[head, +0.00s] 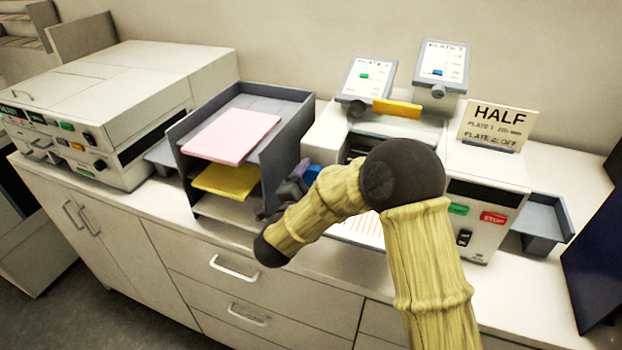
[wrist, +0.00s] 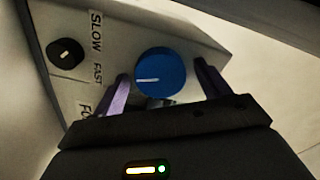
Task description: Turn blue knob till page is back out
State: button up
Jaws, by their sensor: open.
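The blue knob (wrist: 161,72) sits on the side panel of the white machine, with a white pointer line on its face. It also shows in the head view (head: 312,174), partly hidden by my gripper. My gripper (wrist: 160,85) is open, with one purple finger on each side of the knob; I cannot tell whether they touch it. In the head view my gripper (head: 298,176) reaches in at the machine's left side. A page with orange lines (head: 358,229) lies at the machine's front, largely hidden behind my arm.
A small black knob (wrist: 65,53) marked slow and fast is beside the blue knob. A grey tray rack (head: 187,178) with pink and yellow paper stands close left of my gripper. Green and red buttons (head: 493,217) are on the machine's front. A HALF sign (head: 497,126) stands on top.

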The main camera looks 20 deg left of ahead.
jog(key=c, duration=0.8)
jog(key=shift+a, duration=0.15)
jog(key=shift+c, duration=1)
jog(key=shift+f+b, duration=0.1)
jog(key=shift+b, duration=0.2)
jog(key=shift+m+b, duration=0.3)
jog(key=shift+b, duration=0.25)
jog(key=m+b, duration=1.3)
jog(key=b, duration=1.3)
jog(key=shift+f, duration=0.1)
